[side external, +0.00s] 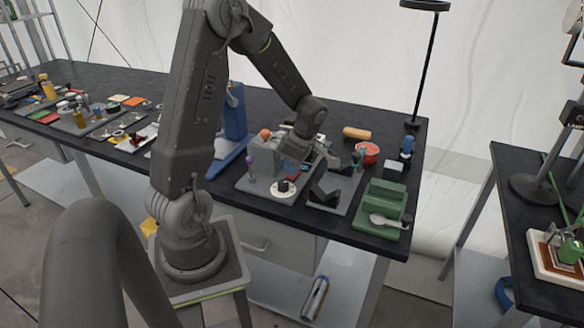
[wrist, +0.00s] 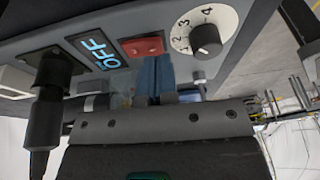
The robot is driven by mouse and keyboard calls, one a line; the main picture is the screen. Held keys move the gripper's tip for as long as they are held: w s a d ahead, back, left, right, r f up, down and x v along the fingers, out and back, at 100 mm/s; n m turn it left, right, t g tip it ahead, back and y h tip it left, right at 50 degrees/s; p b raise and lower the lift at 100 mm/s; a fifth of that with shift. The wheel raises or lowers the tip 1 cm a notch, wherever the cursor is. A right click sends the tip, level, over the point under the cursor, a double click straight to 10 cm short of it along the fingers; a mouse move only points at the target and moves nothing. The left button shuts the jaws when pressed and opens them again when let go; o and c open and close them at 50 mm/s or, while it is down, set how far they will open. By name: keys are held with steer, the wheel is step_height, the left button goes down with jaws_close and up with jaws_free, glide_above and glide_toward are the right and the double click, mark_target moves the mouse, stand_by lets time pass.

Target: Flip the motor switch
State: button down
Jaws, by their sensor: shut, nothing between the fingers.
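The motor switch is a red rocker (wrist: 143,47) on a grey panel in the wrist view. In the side view the red switch (side external: 298,174) is small, below the end of my arm.
A white numbered dial with a black knob (wrist: 205,38) is right of the switch. On the bench are a green tray (side external: 384,205), a red bowl (side external: 367,153) and a blue stand (side external: 234,120) close to my arm.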

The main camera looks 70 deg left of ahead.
steer(key=shift+f, duration=0.25)
